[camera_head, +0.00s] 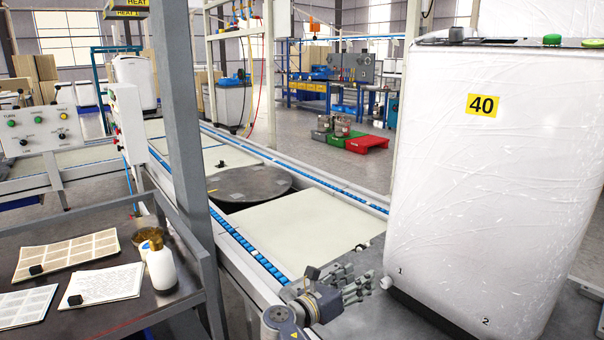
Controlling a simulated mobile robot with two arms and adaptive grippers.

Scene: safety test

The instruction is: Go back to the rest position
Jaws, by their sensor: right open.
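My right gripper (358,284) is low in the middle of the head view, its dark fingers pointing right. It is open and no object shows between its fingers. Its fingertips are close to the lower left side of a tall white wrapped machine (480,180) with a yellow "40" label. I cannot tell whether they touch it. My left gripper is not in view.
A conveyor (300,235) with blue roller edges and a dark round turntable (249,184) lies behind the gripper. On the left, a dark bench (100,225) holds printed sheets and a white bottle (161,267). A grey post (181,110) stands between them.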

